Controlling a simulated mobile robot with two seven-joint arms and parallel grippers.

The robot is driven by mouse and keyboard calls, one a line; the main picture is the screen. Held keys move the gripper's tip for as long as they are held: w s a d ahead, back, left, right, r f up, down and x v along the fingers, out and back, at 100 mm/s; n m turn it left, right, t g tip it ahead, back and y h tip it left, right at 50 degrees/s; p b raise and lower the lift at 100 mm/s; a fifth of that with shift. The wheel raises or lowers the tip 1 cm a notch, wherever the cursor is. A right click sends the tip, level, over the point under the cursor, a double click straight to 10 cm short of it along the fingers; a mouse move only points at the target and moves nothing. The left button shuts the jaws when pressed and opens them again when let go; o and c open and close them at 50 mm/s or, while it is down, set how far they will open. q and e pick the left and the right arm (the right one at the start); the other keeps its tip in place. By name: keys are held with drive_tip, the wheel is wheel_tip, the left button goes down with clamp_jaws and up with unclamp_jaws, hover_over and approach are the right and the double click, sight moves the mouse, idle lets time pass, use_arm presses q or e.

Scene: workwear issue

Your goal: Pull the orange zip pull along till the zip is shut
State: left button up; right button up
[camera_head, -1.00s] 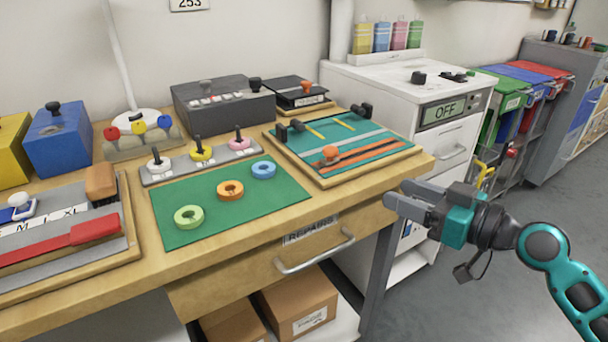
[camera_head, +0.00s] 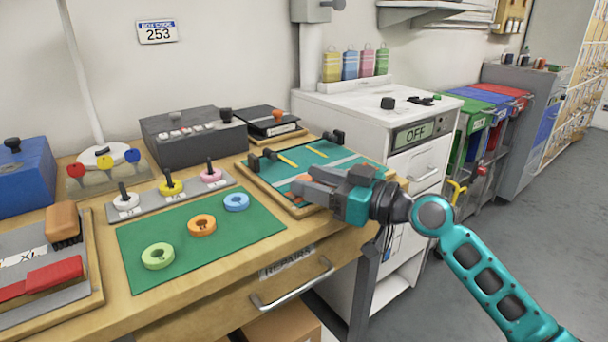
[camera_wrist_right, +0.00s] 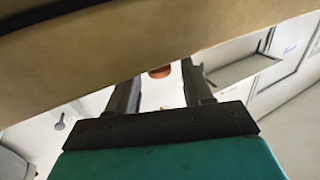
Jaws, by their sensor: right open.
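The zip board (camera_head: 322,149) is teal, in a wooden frame at the right end of the bench. The orange zip pull (camera_head: 304,178) is mostly hidden behind my right gripper; only a bit of orange shows beside the fingers. My right gripper (camera_head: 301,183) is open at the front part of the board, fingers pointing left. I cannot tell whether it touches the pull. In the right wrist view, an orange-red piece (camera_wrist_right: 160,72) shows between the two open fingers (camera_wrist_right: 158,75), partly cut off by a pale brown surface. My left gripper is out of view.
A green mat (camera_head: 190,250) with three coloured rings lies left of the board. Behind it are a row of knobs (camera_head: 170,188) and a dark grey box (camera_head: 190,135). A white cabinet (camera_head: 340,115) stands behind.

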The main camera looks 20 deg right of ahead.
drive_tip(key=shift+x, duration=1.15)
drive_tip(key=shift+c, duration=0.5)
clamp_jaws()
